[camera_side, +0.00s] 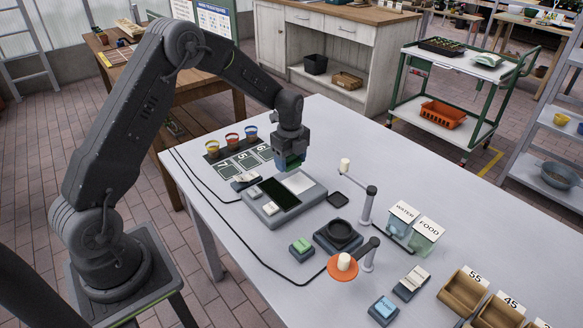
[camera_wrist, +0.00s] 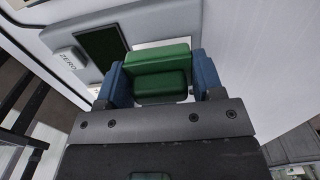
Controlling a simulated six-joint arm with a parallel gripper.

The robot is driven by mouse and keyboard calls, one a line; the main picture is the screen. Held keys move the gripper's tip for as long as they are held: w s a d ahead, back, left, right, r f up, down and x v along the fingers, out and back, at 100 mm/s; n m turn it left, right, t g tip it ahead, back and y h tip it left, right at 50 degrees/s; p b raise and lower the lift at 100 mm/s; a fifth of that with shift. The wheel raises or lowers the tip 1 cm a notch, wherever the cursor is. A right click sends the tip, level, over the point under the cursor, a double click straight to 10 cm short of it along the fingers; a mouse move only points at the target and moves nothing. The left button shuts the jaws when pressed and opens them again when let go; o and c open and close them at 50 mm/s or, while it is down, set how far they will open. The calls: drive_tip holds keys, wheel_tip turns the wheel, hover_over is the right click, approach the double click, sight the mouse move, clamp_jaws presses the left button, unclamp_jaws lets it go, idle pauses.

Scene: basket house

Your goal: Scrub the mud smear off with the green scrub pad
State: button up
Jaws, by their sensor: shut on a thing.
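My gripper (camera_side: 291,160) is shut on the green scrub pad (camera_wrist: 160,60), which sits between its two blue fingers in the wrist view. In the side view the gripper points down over the far part of a grey scale-like device (camera_side: 288,206). The device has a dark panel (camera_side: 279,193) and a pale plate (camera_side: 299,182). The pad hides part of the pale plate in the wrist view, and I cannot tell whether the pad touches anything. I cannot make out the mud smear in either view.
Colored cups (camera_side: 231,139) and numbered cards stand left of the device. A black round dish (camera_side: 340,233), posts with arms (camera_side: 369,206), the WATER and FOOD containers (camera_side: 414,228) and wooden bins (camera_side: 466,291) stand to the right. A cable (camera_side: 232,240) runs along the table's near side.

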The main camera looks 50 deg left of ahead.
drive_tip(key=shift+r, duration=2.3)
